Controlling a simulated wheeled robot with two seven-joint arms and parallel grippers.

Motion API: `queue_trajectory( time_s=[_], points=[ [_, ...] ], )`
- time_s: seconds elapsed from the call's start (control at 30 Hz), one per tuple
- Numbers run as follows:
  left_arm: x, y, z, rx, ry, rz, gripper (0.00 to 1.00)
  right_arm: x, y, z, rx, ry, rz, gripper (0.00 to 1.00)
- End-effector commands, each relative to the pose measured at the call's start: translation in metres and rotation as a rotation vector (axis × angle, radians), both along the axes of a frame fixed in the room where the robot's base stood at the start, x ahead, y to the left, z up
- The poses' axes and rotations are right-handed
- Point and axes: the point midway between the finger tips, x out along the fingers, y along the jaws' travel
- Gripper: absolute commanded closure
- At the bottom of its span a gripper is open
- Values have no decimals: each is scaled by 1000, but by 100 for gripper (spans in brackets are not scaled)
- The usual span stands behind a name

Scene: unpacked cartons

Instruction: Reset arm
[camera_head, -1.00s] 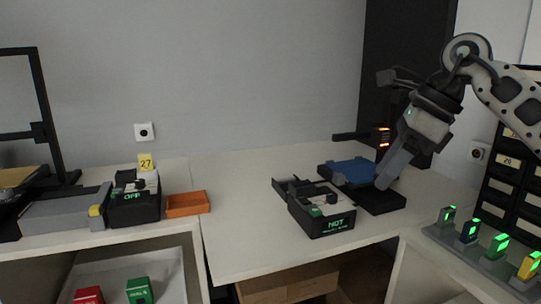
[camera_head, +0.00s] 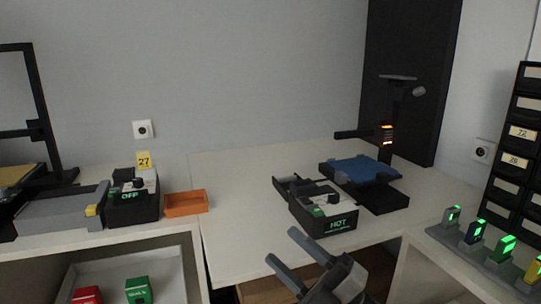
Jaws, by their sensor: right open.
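My right gripper (camera_head: 281,246) is at the bottom middle of the head view, in front of the worktable's front edge. Its two grey fingers are spread apart with nothing between them. The arm behind it is mostly out of frame. My left gripper is not in view.
A black box reading HOT (camera_head: 328,221) and a stand with a blue pad (camera_head: 360,170) are on the white table (camera_head: 245,240). At left are a box reading OFF (camera_head: 134,207) and an orange tray (camera_head: 187,204). Lit modules (camera_head: 473,232) line the right. The table's middle is clear.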

Motion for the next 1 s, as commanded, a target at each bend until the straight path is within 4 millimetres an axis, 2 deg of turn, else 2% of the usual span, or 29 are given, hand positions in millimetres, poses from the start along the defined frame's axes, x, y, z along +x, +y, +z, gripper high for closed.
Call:
queue_trajectory(
  time_s=[0.03,0.17,0.2,0.3,0.43,0.5,0.63,1.0],
  points=[
    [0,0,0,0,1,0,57,-3,-13,-27,96,180,-63,52],
    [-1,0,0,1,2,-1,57,-18,-51,-102,307,632,-226,52],
    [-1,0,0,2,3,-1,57,-29,-62,-128,366,773,-274,52],
    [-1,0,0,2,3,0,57,-65,-83,-185,486,1081,-382,52],
    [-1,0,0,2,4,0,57,-114,-98,-236,587,1376,-482,52],
    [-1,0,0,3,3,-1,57,-135,-101,-253,620,1481,-516,52],
    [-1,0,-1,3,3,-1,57,-157,-104,-267,652,1584,-550,52],
    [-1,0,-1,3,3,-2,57,-160,-104,-269,655,1599,-555,52]
  ],
)
